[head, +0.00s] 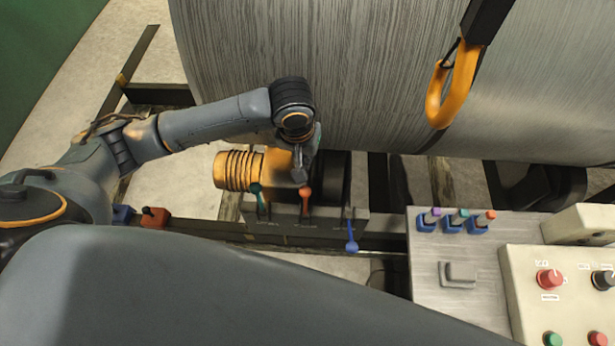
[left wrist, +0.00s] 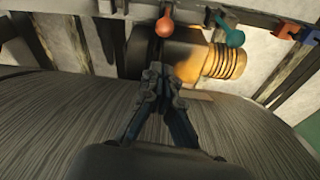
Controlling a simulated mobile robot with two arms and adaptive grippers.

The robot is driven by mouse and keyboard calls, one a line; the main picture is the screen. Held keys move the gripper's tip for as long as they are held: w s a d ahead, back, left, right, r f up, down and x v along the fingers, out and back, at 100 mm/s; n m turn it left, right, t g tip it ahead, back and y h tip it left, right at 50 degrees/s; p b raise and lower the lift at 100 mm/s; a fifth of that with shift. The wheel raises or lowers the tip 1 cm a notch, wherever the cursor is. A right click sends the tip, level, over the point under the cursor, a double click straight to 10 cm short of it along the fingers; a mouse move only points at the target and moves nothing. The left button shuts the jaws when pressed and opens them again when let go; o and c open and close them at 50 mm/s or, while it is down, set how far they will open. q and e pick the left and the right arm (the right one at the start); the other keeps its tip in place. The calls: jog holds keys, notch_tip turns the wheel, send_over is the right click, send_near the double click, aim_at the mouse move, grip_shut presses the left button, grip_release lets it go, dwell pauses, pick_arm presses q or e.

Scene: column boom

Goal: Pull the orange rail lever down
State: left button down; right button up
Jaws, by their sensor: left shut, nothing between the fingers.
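The orange rail lever (head: 305,193) stands between a teal lever (head: 257,191) and a blue lever (head: 351,246) on a dark rail block. Its round orange-red knob also shows at the top of the left wrist view (left wrist: 165,27), with the teal knob (left wrist: 235,38) to its right. The blue lever's knob sits lower in the head view than the other two. My left gripper (head: 299,174) is just above the orange knob in the head view. Its fingertips (left wrist: 160,73) are together and empty, with a visible gap to the knob in the left wrist view. My right gripper is not in view.
A ribbed orange cylinder (head: 238,170) lies behind the levers. A large grey drum (head: 330,70) fills the back, with an orange hook (head: 452,88) hanging before it. A control panel (head: 430,250) with small coloured levers and knobs stands at the right.

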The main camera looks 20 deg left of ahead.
pick_arm(q)
notch_tip(320, 180, down, 12)
jog(key=w, duration=0.1)
jog(key=shift+w+d+p, duration=0.15)
jog(key=shift+w+p, duration=0.2)
jog(key=shift+p, duration=0.05)
